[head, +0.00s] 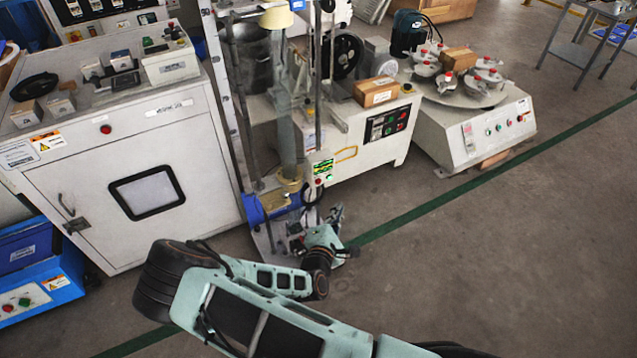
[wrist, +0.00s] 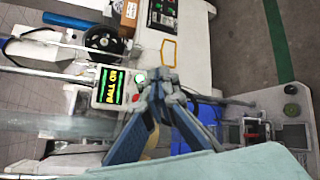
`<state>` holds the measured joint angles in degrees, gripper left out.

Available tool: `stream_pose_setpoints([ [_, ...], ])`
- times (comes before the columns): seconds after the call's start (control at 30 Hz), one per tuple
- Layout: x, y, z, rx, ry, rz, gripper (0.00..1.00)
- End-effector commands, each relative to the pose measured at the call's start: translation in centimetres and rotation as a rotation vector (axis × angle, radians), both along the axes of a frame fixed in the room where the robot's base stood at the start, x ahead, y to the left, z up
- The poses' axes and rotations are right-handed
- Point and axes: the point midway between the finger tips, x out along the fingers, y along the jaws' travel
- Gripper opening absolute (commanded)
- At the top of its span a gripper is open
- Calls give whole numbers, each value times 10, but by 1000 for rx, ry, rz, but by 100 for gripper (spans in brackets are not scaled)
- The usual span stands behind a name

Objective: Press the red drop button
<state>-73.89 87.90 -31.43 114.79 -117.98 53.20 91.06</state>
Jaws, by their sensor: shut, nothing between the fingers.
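A small white control box (head: 321,163) with a lit green display is fixed to the tall drop-test frame (head: 289,120). My gripper (head: 337,211) is shut and empty, below and right of the box. In the wrist view its fingertips (wrist: 161,82) appear close beside the buttons; I cannot tell whether they touch.
A white cabinet (head: 130,180) stands left of the frame. A machine with a cardboard box (head: 376,92) and a machine with several round metal parts (head: 480,122) stand to the right. A blue base part (head: 270,205) lies behind my gripper.

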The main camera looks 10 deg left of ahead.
Motion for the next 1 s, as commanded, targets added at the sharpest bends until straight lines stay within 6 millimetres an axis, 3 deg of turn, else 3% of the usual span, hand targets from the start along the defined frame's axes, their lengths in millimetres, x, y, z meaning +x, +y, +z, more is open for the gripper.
stream_pose_setpoints([
  [0.6, 62, 42, -1, 4, -1, -1, 0],
  [1.0, 70, 48, 0, 1, 0, 1, 0],
])
